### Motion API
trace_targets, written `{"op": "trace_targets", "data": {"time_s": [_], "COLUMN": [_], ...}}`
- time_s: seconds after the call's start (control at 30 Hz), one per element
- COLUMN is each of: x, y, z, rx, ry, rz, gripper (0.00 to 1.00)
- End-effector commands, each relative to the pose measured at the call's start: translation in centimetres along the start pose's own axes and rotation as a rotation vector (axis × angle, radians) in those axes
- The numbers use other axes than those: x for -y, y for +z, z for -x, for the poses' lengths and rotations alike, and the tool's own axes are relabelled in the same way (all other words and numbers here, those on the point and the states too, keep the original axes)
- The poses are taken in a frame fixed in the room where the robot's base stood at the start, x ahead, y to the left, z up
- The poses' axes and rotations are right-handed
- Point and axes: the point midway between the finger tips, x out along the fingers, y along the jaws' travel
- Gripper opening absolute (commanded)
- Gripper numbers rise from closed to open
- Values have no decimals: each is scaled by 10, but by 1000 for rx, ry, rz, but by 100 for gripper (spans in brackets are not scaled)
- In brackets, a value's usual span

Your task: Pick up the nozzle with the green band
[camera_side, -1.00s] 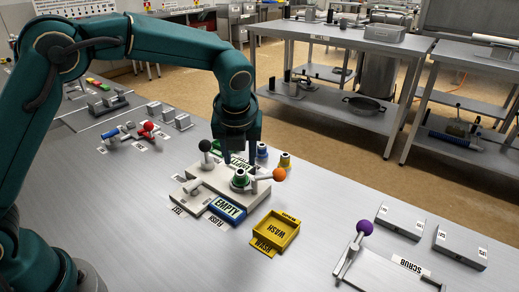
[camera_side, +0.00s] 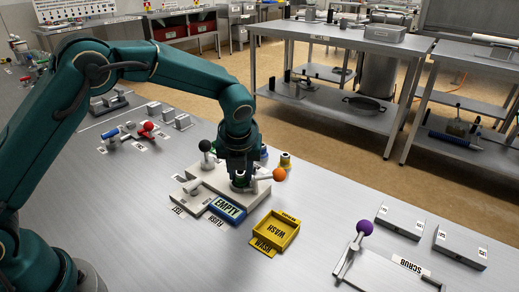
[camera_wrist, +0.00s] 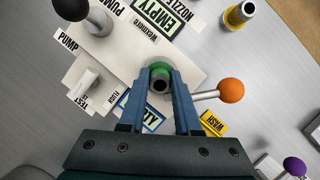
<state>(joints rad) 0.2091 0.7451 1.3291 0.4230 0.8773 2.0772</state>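The nozzle with the green band (camera_wrist: 160,70) stands upright in the pale fixture block (camera_side: 262,188), its dark opening facing up in the wrist view. In the side view the nozzle (camera_side: 240,181) is partly hidden by my gripper (camera_side: 239,176), which points down over it. In the wrist view the two blue fingers of my gripper (camera_wrist: 162,80) are on either side of the nozzle, close to its band. I cannot tell whether they touch it.
A lever with an orange ball (camera_wrist: 231,90) sticks out to the right of the nozzle. A dark-ball lever (camera_side: 205,146) stands to its left. A yellow-banded nozzle (camera_side: 285,161) stands behind the block. A yellow wash tray (camera_side: 291,234) lies in front on the right.

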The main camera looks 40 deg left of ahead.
Motion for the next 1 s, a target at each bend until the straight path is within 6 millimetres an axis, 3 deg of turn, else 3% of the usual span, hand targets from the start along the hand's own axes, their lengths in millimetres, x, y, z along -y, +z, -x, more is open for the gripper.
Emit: {"op": "trace_targets", "data": {"time_s": [0.37, 0.7, 1.0], "x": [0, -2, -61], "y": [2, 18, 40], "z": [4, 42, 63], "rx": [2, 4, 3], "ry": [-2, -5, 0], "rz": [1, 4, 9], "gripper": [0, 0, 0]}}
